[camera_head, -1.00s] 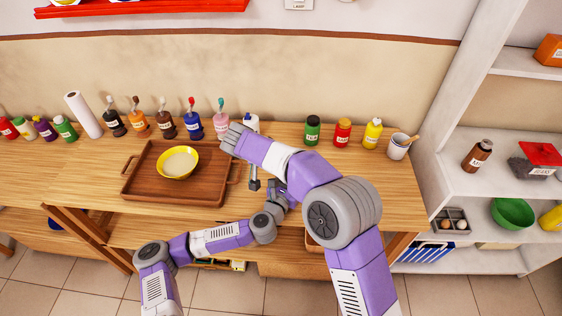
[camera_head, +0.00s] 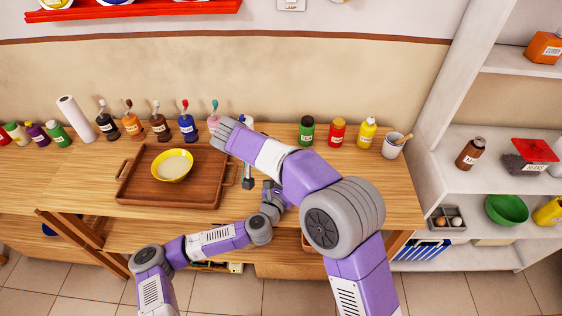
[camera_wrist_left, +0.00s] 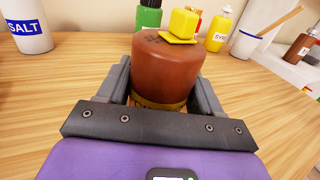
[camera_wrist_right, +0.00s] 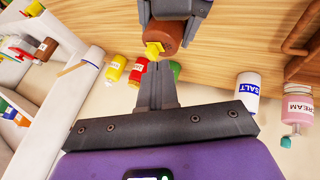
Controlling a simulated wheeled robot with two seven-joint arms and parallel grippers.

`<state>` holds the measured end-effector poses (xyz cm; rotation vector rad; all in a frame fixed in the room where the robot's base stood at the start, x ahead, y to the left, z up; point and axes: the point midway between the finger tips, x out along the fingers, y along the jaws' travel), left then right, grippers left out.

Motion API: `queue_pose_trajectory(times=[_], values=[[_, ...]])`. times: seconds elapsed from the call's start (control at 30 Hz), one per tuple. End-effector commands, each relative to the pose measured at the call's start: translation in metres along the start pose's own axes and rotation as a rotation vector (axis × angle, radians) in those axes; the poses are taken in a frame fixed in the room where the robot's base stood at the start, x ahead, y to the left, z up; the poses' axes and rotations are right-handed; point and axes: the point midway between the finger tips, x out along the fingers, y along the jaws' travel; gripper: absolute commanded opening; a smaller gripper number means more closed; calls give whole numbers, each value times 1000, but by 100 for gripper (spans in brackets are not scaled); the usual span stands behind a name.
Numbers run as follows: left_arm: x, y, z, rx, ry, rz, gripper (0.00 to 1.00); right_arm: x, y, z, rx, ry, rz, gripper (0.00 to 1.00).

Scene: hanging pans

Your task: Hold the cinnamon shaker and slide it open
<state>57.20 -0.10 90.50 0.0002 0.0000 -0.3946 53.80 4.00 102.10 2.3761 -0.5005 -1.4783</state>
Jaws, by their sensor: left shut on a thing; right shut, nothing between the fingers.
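The cinnamon shaker is a brown round container (camera_wrist_left: 168,72) in the left wrist view, with a yellow band low on its side, partly hidden. A yellow slider tab with a raised block (camera_wrist_left: 183,24) sits toward the far right of its top; small dark marks show beside it. My left gripper (camera_wrist_left: 160,95) is shut around the shaker's body. The right wrist view also shows the shaker (camera_wrist_right: 166,33), above my right gripper (camera_wrist_right: 157,72), which is shut and empty. Its fingertips are close to the yellow tab; I cannot tell whether they touch. My right arm hides the shaker in the head view.
A tray (camera_head: 135,190) with a yellow bowl (camera_head: 173,166) lies left of my grippers. Green (camera_head: 306,130), red (camera_head: 337,132) and yellow (camera_head: 367,133) containers and a white cup (camera_head: 394,147) stand at right.

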Motion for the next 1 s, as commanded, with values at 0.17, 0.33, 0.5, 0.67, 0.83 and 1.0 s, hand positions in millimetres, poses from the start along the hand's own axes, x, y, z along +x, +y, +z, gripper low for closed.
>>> queue_pose_trajectory(times=[0.17,0.33,0.5,0.67,0.83,1.0], values=[[0,0,0,0,0,-1,31,-24,0,0,-1,2,-2,0],[0,-1,0,0,0,-2,31,-34,0,0,-1,1,-1,0],[0,-1,0,0,0,-2,31,-34,0,0,-1,0,-1,0],[0,-1,0,0,0,-3,31,-34,0,0,-1,0,-1,0],[0,-1,0,0,0,-3,82,-34,0,0,-1,0,-1,0],[0,-1,0,0,0,-2,95,-34,0,0,-1,0,-1,0]])
